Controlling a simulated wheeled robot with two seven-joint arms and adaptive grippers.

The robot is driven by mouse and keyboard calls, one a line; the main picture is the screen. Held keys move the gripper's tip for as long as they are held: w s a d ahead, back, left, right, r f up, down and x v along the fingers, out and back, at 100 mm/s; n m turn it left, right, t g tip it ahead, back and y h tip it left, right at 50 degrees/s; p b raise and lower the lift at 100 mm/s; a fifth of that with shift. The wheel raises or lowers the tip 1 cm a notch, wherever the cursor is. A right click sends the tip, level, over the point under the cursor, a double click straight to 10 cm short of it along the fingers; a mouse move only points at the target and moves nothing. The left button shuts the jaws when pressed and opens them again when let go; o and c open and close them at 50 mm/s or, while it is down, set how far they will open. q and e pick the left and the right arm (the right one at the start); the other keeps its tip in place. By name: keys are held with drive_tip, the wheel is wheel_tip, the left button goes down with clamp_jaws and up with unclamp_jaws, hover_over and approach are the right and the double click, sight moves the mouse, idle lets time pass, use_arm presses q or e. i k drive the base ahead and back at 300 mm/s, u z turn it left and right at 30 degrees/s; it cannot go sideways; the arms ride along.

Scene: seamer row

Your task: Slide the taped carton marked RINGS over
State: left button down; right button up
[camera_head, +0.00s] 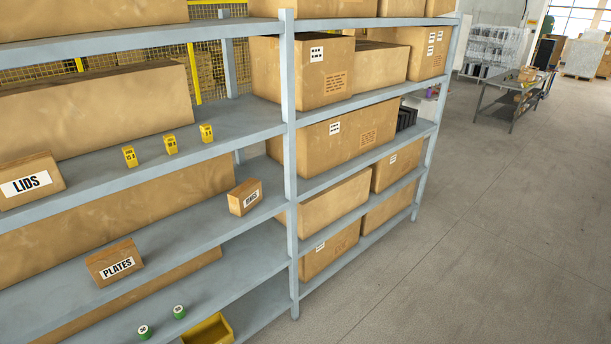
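The small brown carton (244,197) marked RINGS stands on the grey shelf board (190,226) of the left bay, close to the upright post on its right. Its label faces the front, and the lettering is small. A larger carton (114,262) marked PLATES stands lower and to the left. A carton (31,182) marked LIDS stands higher at the left edge. Neither of my grippers shows in the head view.
A grey upright post (289,160) divides the bays. Several small yellow boxes (170,145) stand on the shelf above. Green round items (179,312) and a yellow bin (209,330) are below. Large cartons (310,70) fill the right bay. The floor (480,230) at right is clear.

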sight(242, 199)
drive_tip(key=z, duration=0.55)
drive_tip(key=i, duration=1.2)
drive_tip(key=u, duration=0.15)
